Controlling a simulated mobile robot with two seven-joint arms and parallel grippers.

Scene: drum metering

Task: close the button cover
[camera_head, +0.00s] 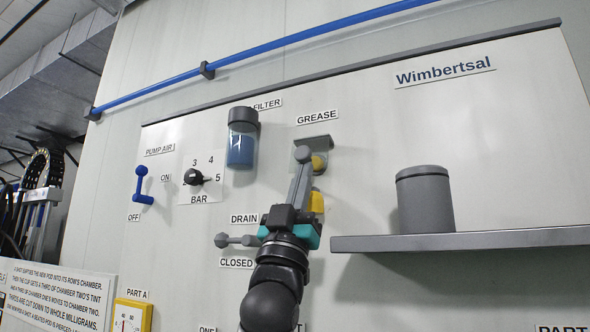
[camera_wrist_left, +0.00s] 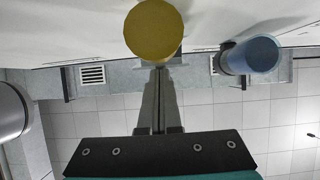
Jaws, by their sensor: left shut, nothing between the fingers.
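Under the GREASE label in the head view, a grey flap (camera_head: 315,142) stands out from the wall panel. A yellow round part (camera_head: 318,163) shows below it, partly hidden by a grey knob-like end near my fingertips. Which piece is the button cover I cannot tell for certain. My left gripper (camera_head: 300,172) is shut and empty, in front of this fixture; contact cannot be judged. A second yellow piece (camera_head: 316,202) shows just right of my fingers. In the left wrist view a yellow disc (camera_wrist_left: 155,30) stands beyond my shut fingers (camera_wrist_left: 160,75). My right gripper is not in view.
The blue filter bowl (camera_head: 242,145) hangs left of my gripper and the grey DRAIN handle (camera_head: 236,240) is lower left. A dial (camera_head: 194,177) and blue lever (camera_head: 142,187) are farther left. A grey canister (camera_head: 425,200) stands on a shelf (camera_head: 460,240) at right.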

